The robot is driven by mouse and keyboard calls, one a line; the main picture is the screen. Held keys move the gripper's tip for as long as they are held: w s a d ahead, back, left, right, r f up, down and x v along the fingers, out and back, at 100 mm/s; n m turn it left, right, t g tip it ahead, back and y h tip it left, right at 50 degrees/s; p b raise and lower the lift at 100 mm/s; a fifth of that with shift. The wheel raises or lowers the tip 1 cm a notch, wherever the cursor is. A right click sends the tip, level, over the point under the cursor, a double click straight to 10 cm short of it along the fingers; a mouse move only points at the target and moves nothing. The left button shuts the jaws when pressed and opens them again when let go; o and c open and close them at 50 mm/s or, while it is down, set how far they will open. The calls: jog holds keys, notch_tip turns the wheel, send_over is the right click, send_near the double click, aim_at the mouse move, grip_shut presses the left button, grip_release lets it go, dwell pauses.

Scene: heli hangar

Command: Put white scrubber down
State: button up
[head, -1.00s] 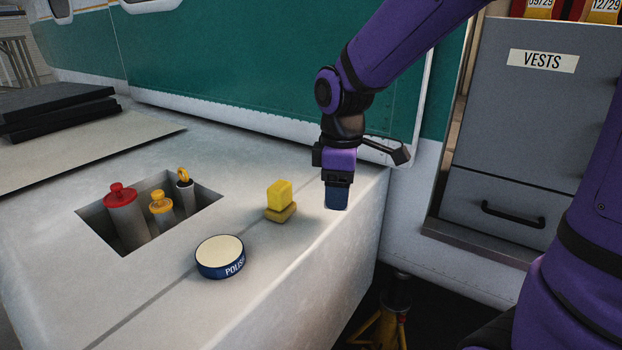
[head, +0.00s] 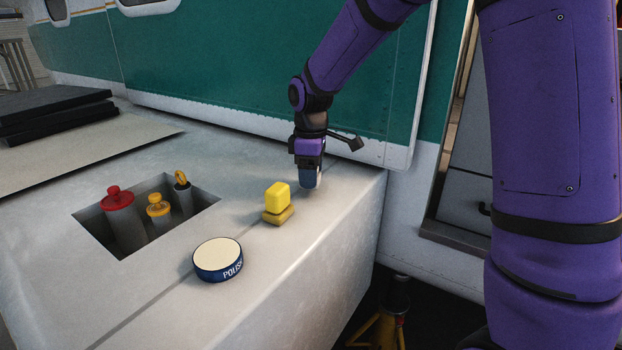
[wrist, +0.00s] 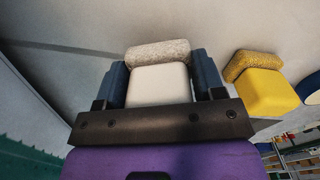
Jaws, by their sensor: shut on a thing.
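My gripper (head: 307,178) is shut on the white scrubber (wrist: 158,85), which shows between the two blue fingers in the wrist view. The scrubber has a smooth white block and a rough greyish pad. In the head view the fingers hide nearly all of it. My gripper points down close over the white worktop (head: 335,205), near its right edge. I cannot tell whether the scrubber touches the surface. A yellow scrubber (head: 277,198) sits just left of my gripper in the head view; it also shows at the right in the wrist view (wrist: 262,88).
A round polish tin (head: 218,258) stands nearer the front. A recessed well (head: 125,248) at the left holds red- and yellow-topped containers. Dark slabs (head: 55,115) lie at the far left. A green and white wall (head: 250,75) stands behind. The worktop ends at right.

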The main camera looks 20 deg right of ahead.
jog(key=shift+f, duration=0.85)
jog(key=shift+f, duration=0.15)
jog(key=o, duration=1)
jog(key=shift+o, duration=0.2)
